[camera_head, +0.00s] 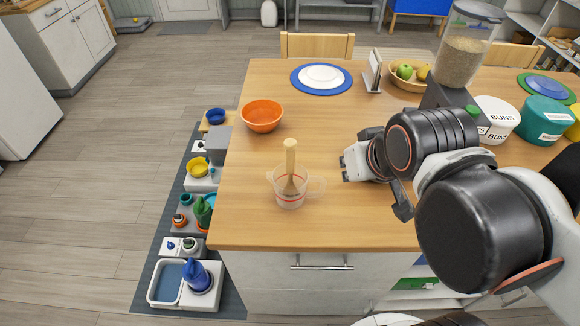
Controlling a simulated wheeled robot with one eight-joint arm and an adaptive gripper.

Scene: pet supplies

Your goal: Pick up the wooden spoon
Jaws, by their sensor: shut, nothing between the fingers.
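The wooden spoon (290,158) stands nearly upright in a clear measuring cup (290,199) with red markings. Its handle end sticks up above the rim, and its lower part shows through the clear wall. The cup stands on the wooden tabletop (360,225), near the left front, with its handle to the right. My gripper (344,168) is shut and empty, a short way to the right of the spoon and apart from it. My arm reaches in from the right and hides part of the table.
An orange bowl (262,115) stands behind the cup to the left. A plate (321,76), a tablet stand (374,72), a fruit bowl (408,78) and a grain dispenser (464,55) stand further back. White and teal canisters (544,121) stand right. The tabletop in front of the cup is clear.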

